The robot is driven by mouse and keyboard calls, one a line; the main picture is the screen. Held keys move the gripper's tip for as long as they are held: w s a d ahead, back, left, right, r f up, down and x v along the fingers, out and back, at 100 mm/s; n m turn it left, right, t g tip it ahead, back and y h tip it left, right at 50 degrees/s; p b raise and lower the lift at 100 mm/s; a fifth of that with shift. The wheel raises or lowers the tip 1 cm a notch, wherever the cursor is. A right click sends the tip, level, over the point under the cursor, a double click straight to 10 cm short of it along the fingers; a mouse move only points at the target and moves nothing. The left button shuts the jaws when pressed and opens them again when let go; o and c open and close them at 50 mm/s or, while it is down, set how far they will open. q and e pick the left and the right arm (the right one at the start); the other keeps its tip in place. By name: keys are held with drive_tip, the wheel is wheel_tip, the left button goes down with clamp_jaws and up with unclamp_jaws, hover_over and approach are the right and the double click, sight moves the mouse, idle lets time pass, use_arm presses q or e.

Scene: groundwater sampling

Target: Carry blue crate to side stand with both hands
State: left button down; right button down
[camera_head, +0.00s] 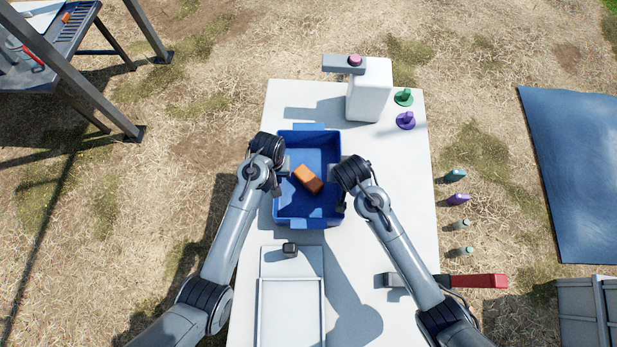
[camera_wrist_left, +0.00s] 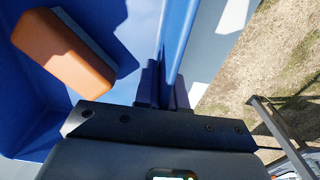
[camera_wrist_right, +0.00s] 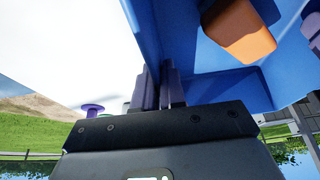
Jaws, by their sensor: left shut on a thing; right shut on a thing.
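The blue crate (camera_head: 292,211) is over the white table (camera_head: 395,200), near its left edge; I cannot tell whether it touches the tabletop. An orange-brown block (camera_head: 308,179) lies inside. My left gripper (camera_head: 284,166) is shut on the crate's left wall; in the left wrist view its fingers (camera_wrist_left: 163,88) pinch the wall. My right gripper (camera_head: 342,199) is shut on the right wall; its fingers (camera_wrist_right: 158,88) also show in the right wrist view. I cannot tell for sure which thing is the side stand.
A dark-framed bench (camera_head: 68,40) stands at upper left. A white container (camera_head: 369,92), green (camera_head: 404,97) and purple (camera_head: 405,120) pieces stand at the table's back. A white tray (camera_head: 291,310) and red-handled tool (camera_head: 480,281) are in front. A blue mat (camera_head: 580,170) lies right.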

use_arm(q)
drive_tip(key=shift+r, duration=0.15)
use_arm(e)
drive_tip(key=shift+r, duration=0.15)
idle(0.5)
